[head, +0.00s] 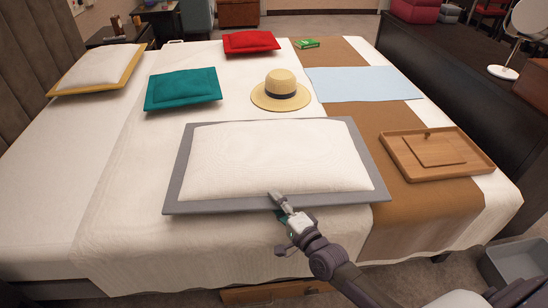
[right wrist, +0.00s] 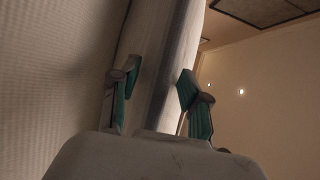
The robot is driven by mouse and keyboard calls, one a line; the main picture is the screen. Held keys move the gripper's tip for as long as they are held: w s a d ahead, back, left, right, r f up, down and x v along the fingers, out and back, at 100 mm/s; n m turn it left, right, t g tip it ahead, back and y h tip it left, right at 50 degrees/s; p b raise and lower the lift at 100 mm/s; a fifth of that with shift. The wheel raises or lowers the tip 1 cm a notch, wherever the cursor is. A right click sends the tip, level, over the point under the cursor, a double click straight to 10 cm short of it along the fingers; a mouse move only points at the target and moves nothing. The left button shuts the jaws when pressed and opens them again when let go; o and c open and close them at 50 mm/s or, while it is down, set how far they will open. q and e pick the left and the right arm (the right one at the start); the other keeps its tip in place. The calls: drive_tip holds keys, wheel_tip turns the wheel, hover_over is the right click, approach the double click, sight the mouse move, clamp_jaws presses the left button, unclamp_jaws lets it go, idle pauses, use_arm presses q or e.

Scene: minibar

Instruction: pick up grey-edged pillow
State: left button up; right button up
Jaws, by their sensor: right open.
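The grey-edged pillow (head: 278,158) lies flat on the bed, white in the middle with a wide grey border. My right gripper (head: 281,207) is at the middle of its near edge. In the right wrist view, the open fingers (right wrist: 155,82) stand on either side of the pillow's grey edge (right wrist: 172,55), which runs up between them. I cannot tell whether either finger touches it. The fingertips are partly hidden in the head view. My left gripper is not in view.
A straw hat (head: 281,91) sits just behind the pillow. A wooden tray (head: 437,171) lies to its right on the brown runner (head: 408,215). Teal (head: 183,89), red (head: 250,41) and yellow-edged (head: 100,67) pillows lie farther back. A grey bin (head: 518,262) stands at lower right.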

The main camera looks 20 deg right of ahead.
clamp_jaws()
drive_tip(key=shift+r, duration=0.1)
idle(0.3)
